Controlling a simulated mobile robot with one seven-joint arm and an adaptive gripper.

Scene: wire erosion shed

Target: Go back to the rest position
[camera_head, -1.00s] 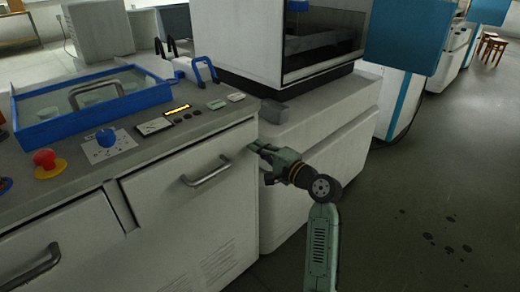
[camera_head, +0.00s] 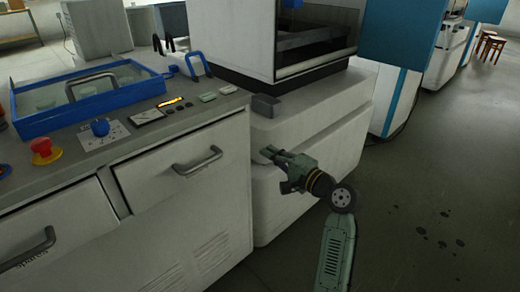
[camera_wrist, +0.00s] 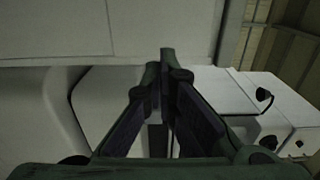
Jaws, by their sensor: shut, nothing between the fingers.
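My gripper (camera_head: 268,153) is at the end of my arm, right of the grey counter and in front of the white machine base. It points left in the head view. In the wrist view my gripper (camera_wrist: 166,56) has its fingertips together, with nothing between them. A pale panel lies ahead of the fingers there; whether they touch it I cannot tell.
The counter's drawer front has a handle (camera_head: 197,160) left of my gripper. The white machine base (camera_head: 335,130) is close behind my gripper. Open floor (camera_head: 450,200) lies right.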

